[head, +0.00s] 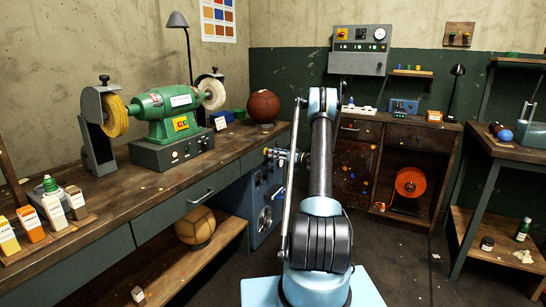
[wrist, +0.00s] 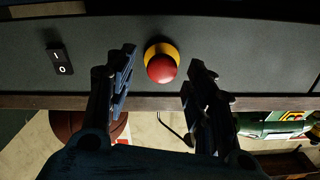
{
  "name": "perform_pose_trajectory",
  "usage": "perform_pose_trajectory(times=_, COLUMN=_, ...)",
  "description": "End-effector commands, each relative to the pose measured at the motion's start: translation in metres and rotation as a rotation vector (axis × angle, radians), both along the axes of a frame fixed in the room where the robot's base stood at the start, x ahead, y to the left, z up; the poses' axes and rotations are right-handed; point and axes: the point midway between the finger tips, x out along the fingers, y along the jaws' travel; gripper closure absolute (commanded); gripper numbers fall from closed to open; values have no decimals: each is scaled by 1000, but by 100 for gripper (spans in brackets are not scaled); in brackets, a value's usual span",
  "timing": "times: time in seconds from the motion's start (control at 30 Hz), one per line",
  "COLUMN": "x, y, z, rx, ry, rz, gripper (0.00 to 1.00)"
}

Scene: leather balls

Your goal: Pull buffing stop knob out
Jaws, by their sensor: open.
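The buffing stop knob (wrist: 161,66) is a round red button on a yellow collar, set in a dark grey panel (wrist: 220,50). It shows in the wrist view, above centre. My gripper (wrist: 160,76) is open, with one finger on each side of the knob in the picture. I see no finger touching it, and its distance from the knob is hard to tell. In the head view my gripper (head: 268,153) is by the front of the workbench, left of my arm. I cannot make out the knob there.
A black rocker switch (wrist: 60,61) is beside the knob on the panel. The bench (head: 150,187) carries a green buffing machine (head: 170,115) and a brown ball (head: 263,106). A blue-grey cabinet (head: 258,200) stands below my gripper.

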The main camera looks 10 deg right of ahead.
Motion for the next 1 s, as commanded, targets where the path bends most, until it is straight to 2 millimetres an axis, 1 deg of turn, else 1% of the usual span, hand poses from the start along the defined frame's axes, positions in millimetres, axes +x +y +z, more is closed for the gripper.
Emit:
perform_pose_trajectory(times=0.03, x=-5, y=-8, z=0, rx=0, ry=0, rz=-2, gripper=51)
perform_pose_trajectory(times=0.3, x=-35, y=-50, z=-1, rx=-1, ry=0, rz=-3, gripper=51)
perform_pose_trajectory(times=0.5, x=-51, y=-74, z=-1, rx=0, ry=1, rz=-2, gripper=51)
perform_pose_trajectory(times=0.6, x=-56, y=-81, z=-1, rx=0, ry=1, rz=-2, gripper=51)
perform_pose_trajectory(times=0.7, x=-59, y=-84, z=-1, rx=0, ry=2, rz=-1, gripper=51)
perform_pose_trajectory(times=1.0, x=-60, y=-85, z=-1, rx=0, ry=2, rz=-1, gripper=51)
